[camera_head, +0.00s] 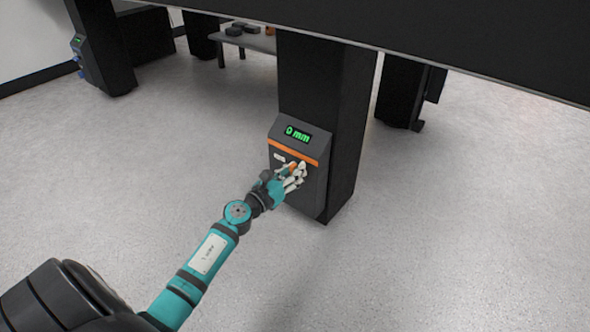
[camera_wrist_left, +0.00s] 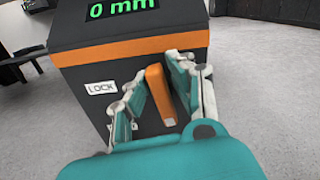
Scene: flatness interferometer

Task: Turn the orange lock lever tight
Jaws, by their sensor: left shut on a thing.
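The orange lock lever (camera_wrist_left: 160,92) stands close to upright, leaning a little, on the front of a dark control box (camera_wrist_left: 80,85). In the head view the box (camera_head: 282,155) is fixed to a black column, and the lever (camera_head: 293,168) is mostly hidden by the fingers. My left gripper (camera_head: 294,176) is at the lever, shut on it. In the left wrist view my left gripper (camera_wrist_left: 168,85) has one finger on each side of the lever. A white label reading LOCK (camera_wrist_left: 101,88) is left of the lever. My right gripper is not in view.
The box display (camera_head: 298,135) shows green digits, reading 0 mm in the left wrist view. A dark overhanging structure (camera_head: 450,40) spans the top right above the column (camera_head: 350,130). Other black legs stand behind. The grey floor (camera_head: 470,220) around is clear.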

